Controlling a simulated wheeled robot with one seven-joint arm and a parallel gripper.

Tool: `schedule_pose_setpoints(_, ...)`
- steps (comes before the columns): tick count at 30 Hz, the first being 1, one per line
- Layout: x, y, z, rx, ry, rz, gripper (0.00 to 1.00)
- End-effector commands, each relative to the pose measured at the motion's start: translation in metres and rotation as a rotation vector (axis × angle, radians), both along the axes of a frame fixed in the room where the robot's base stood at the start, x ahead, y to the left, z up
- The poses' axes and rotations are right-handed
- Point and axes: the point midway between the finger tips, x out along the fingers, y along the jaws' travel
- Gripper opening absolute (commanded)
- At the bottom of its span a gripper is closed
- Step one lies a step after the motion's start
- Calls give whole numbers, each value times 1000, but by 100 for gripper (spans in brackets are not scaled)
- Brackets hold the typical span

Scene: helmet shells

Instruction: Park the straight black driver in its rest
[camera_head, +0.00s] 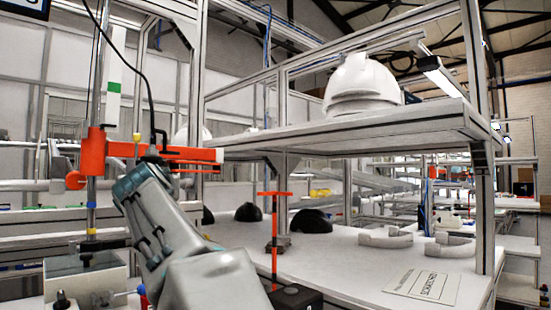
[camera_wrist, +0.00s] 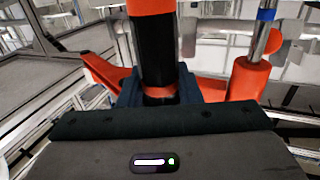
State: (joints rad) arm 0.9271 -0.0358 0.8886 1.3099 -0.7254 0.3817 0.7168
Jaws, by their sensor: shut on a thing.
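The straight black driver (camera_wrist: 153,50) has a black body with orange at its top and an orange ring lower down. It stands upright in the wrist view. My gripper (camera_wrist: 160,90) is shut on it, its dark blue fingers on either side. An orange bracket (camera_wrist: 245,80) spreads behind it to left and right, its right end around a metal pole. In the head view the orange bracket (camera_head: 110,150) is on an upright pole at the left, and my gripper (camera_head: 152,160) is at it. Whether the driver sits in the bracket or in front of it, I cannot tell; its lower end is hidden.
The bench (camera_head: 345,265) holds black shells (camera_head: 311,221), pale curved parts (camera_head: 385,238) and a label sheet. A white helmet (camera_head: 360,85) stands on the shelf above. A black cable hangs near my gripper.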

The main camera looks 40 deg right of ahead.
Motion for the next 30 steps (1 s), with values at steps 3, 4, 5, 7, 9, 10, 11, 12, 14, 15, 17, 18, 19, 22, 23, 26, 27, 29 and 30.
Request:
schedule_pose_setpoints(3, 0, 1, 25, 0, 0, 1, 0)
schedule_pose_setpoints(4, 0, 1, 30, 0, 0, 2, 0)
schedule_pose_setpoints(5, 0, 1, 34, 0, 0, 1, 0)
schedule_pose_setpoints(7, 0, 1, 44, 0, 0, 1, 0)
schedule_pose_setpoints(9, 0, 1, 54, 1, 0, 2, 0)
schedule_pose_setpoints(10, 0, 1, 58, 1, 0, 2, 0)
schedule_pose_setpoints(11, 0, 1, 62, 1, 0, 1, 0)
schedule_pose_setpoints(12, 0, 1, 68, 1, -1, 1, 0)
schedule_pose_setpoints(14, 0, 1, 76, 1, -1, 1, 0)
schedule_pose_setpoints(15, 0, 1, 81, 1, -1, 1, 0)
schedule_pose_setpoints(17, 0, 1, 87, 0, -1, 1, 0)
schedule_pose_setpoints(18, 0, 1, 89, 0, 0, 1, 0)
schedule_pose_setpoints(19, 0, 0, 91, 0, 0, 1, 0)
schedule_pose_setpoints(22, 0, 0, 92, 0, 0, 0, 0)
schedule_pose_setpoints(23, 0, 0, 91, 0, 0, 0, 0)
schedule_pose_setpoints(26, 0, 0, 91, -1, 0, 0, 0)
schedule_pose_setpoints(27, 0, 0, 91, 0, 0, 0, 0)
schedule_pose_setpoints(29, 0, 0, 91, 0, -1, 0, 0)
schedule_pose_setpoints(30, 0, 0, 91, -1, -1, 0, 0)
